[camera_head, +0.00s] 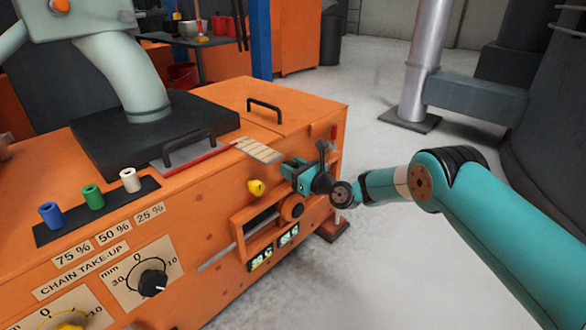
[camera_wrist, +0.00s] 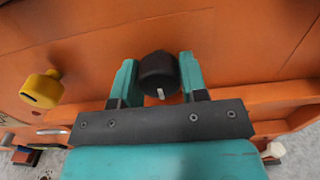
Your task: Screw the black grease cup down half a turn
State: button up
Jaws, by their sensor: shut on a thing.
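The black grease cup (camera_wrist: 158,71) sits on the orange housing's front face in the wrist view, with a small white mark on its lower rim. The two teal fingers of my gripper (camera_wrist: 159,76) stand on either side of it and are shut on it. In the head view my gripper (camera_head: 290,172) is against the housing's upper front edge, toward its right end. The cup is hidden or too small to make out there.
A yellow cup (camera_head: 255,188) projects from the same face, just left of my gripper; it also shows in the wrist view (camera_wrist: 41,90). Open grey floor lies to the right.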

jog(key=shift+s+f, duration=0.1)
jog(key=shift+f, duration=0.05)
jog(key=o, duration=0.9)
jog(key=shift+d, duration=0.1)
jog(key=shift+s+d+r+p, duration=0.2)
jog(key=shift+d+p, duration=0.15)
jog(key=p+v, duration=1.2)
jog(key=v, duration=0.4)
jog(key=shift+s, duration=0.25)
